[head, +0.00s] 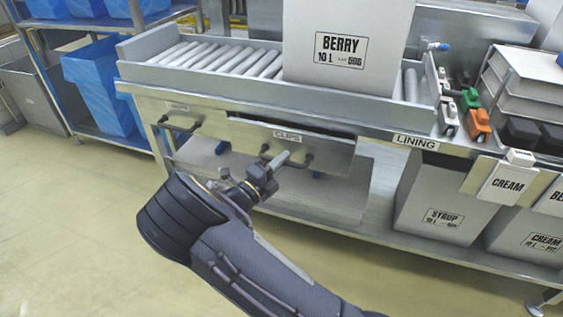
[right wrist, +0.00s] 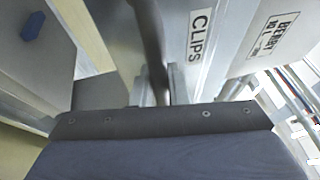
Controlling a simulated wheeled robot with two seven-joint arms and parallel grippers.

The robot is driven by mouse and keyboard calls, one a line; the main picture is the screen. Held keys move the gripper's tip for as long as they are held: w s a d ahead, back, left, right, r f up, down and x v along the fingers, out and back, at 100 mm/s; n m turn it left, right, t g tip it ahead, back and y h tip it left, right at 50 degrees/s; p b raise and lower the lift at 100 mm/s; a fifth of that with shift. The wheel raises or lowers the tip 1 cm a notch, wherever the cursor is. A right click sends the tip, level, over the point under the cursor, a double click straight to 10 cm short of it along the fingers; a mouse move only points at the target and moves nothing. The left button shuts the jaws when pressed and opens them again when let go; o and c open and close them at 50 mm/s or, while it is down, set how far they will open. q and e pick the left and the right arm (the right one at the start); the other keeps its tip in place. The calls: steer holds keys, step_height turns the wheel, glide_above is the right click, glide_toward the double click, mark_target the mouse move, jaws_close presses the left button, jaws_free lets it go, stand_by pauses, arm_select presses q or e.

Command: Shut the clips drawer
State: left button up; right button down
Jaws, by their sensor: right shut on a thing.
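The clips drawer (head: 335,152) is under the bench, with a white CLIPS label on its front. A dark gap shows along its top edge, so it appears to stand a little open. The label also shows in the right wrist view, on the drawer front (right wrist: 185,70). My right gripper (head: 279,160) is shut on the drawer's dark bar handle (head: 307,160). In the right wrist view the handle (right wrist: 148,30) runs between the fingers (right wrist: 157,85). The drawer's inside is hidden. My left gripper is not in view.
A BERRY box (head: 390,35) stands on the roller conveyor (head: 210,57) above the drawer. Another drawer with a handle (head: 180,126) is to the left. Below right are SYRUP (head: 420,195) and CREAM boxes. The floor (head: 70,220) in front is clear.

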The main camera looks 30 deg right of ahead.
steer(key=w+d+p, duration=0.2)
steer(key=d+p, duration=0.1)
steer(key=p, duration=0.1)
steer(key=shift+w+d, duration=0.1)
steer(key=shift+w, duration=0.3)
steer(key=shift+r, duration=0.1)
steer(key=c, duration=1.4)
jaws_free()
steer(key=shift+d, duration=0.1)
